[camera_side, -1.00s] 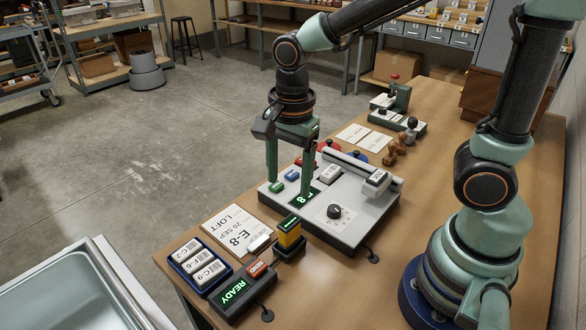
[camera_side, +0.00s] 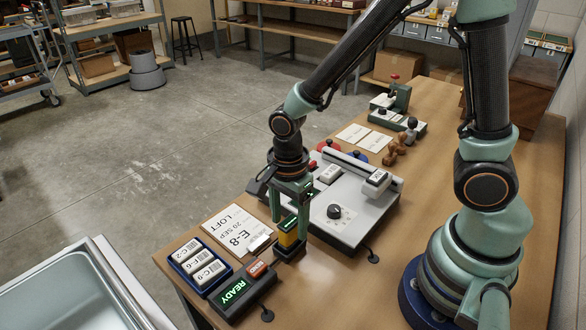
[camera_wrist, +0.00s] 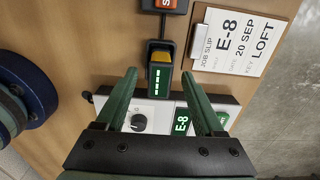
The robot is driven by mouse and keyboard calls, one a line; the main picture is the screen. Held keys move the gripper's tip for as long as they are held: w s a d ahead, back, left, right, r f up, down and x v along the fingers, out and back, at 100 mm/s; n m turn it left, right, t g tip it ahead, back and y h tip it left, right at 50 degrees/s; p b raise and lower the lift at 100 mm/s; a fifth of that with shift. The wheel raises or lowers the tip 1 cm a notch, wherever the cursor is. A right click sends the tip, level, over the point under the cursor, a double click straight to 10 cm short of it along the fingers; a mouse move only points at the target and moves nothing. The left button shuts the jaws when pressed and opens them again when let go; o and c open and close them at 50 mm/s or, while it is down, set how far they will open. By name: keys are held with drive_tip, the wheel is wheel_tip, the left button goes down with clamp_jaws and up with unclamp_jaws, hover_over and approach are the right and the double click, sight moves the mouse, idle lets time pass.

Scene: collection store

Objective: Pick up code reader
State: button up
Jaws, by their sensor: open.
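The code reader (camera_side: 287,239), a yellow and dark upright block with a small green display, stands in a dark holder (camera_side: 291,255) near the front of the bench. In the wrist view the code reader (camera_wrist: 160,77) lies just ahead, between the lines of the two fingers. My gripper (camera_side: 289,224) is open, pointing down over the code reader with a finger to either side. In the wrist view my gripper (camera_wrist: 159,76) holds nothing. The fingers partly hide the reader in the side view, and I cannot tell whether they touch it.
A grey console (camera_side: 352,222) with a knob and an E-8 display is close behind. A job slip (camera_side: 236,228) lies left. A READY unit (camera_side: 243,298) and a blue tray (camera_side: 176,267) of labelled blocks are in front. The sink (camera_side: 62,292) is at the lower left.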

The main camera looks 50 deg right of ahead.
drive_tip(key=shift+f, duration=1.4)
clamp_jaws()
drive_tip(key=shift+r, duration=0.1)
wheel_tip(320, 180, up, 20)
